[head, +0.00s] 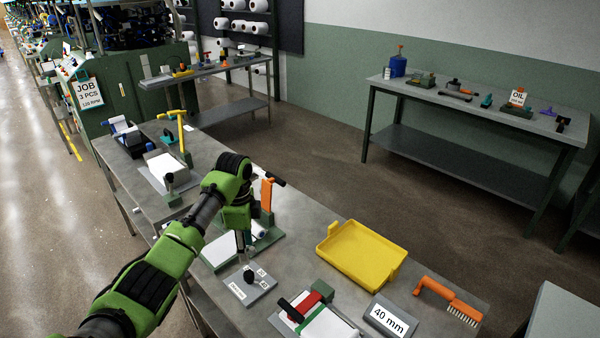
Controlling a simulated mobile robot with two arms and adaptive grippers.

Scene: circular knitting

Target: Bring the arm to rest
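My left arm reaches in from the lower left over the near metal workbench (330,225). Its wrist bends down, and the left gripper (241,246) points at the bench between a green-based device with an orange lever (267,194) and a small grey block with a black knob (249,277). The fingertips are small and partly hidden by the hand, so I cannot tell whether they are open or shut, or touching anything. My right gripper is not in view.
On the bench are a yellow tray (330,252), an orange brush (437,290), a "40 mm" sign (388,318), a red-and-green device (313,298) and a yellow T-handled tool (180,125). Another table (470,108) stands back right. Floor between is clear.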

